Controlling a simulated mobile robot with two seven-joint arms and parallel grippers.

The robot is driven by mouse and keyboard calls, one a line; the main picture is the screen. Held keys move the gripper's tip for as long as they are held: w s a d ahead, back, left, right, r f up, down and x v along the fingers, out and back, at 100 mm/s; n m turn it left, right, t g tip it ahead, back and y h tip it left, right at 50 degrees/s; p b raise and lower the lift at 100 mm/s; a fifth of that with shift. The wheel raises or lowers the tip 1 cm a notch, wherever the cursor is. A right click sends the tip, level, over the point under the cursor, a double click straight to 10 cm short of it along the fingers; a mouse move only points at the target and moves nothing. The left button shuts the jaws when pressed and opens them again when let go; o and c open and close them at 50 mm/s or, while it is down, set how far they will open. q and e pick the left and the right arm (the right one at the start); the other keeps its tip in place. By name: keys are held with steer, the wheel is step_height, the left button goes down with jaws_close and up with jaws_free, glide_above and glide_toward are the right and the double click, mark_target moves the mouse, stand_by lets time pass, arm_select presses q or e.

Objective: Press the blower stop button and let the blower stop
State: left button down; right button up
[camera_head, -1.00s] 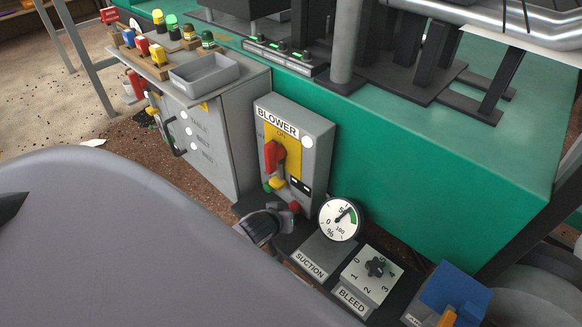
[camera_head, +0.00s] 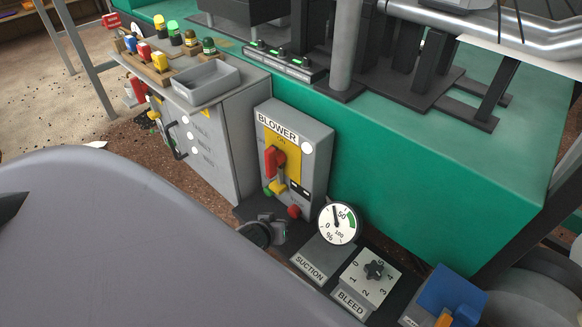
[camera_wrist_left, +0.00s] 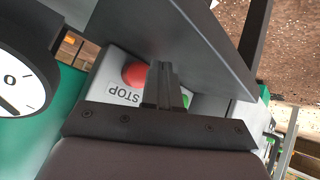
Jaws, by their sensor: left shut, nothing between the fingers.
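The grey blower box (camera_head: 315,160) stands against the green bench front, with a red handle on a yellow plate. The red stop button (camera_head: 294,212) is low on its right side. In the left wrist view the stop button (camera_wrist_left: 135,75) shows beside a STOP label (camera_wrist_left: 123,96), with a green button (camera_wrist_left: 186,100) partly hidden by my fingers. My left gripper (camera_wrist_left: 164,88) is shut and empty, its fingers beside the red button in that view; contact cannot be told. In the head view my dark left gripper (camera_head: 275,229) is low left of the stop button.
A suction gauge (camera_head: 337,223) stands right of the box; its needle is left of the 50. A bleed dial (camera_head: 374,269) and a blue block (camera_head: 453,292) stand further right. A grey cabinet (camera_head: 233,140) with a tray is at left.

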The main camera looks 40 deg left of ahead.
arm_select(q)
steer(key=shift+s+a+p, duration=0.15)
steer(key=shift+s+p, duration=0.7)
steer(key=shift+s, duration=1.2)
arm_select(e)
step_height(320, 180, up, 2)
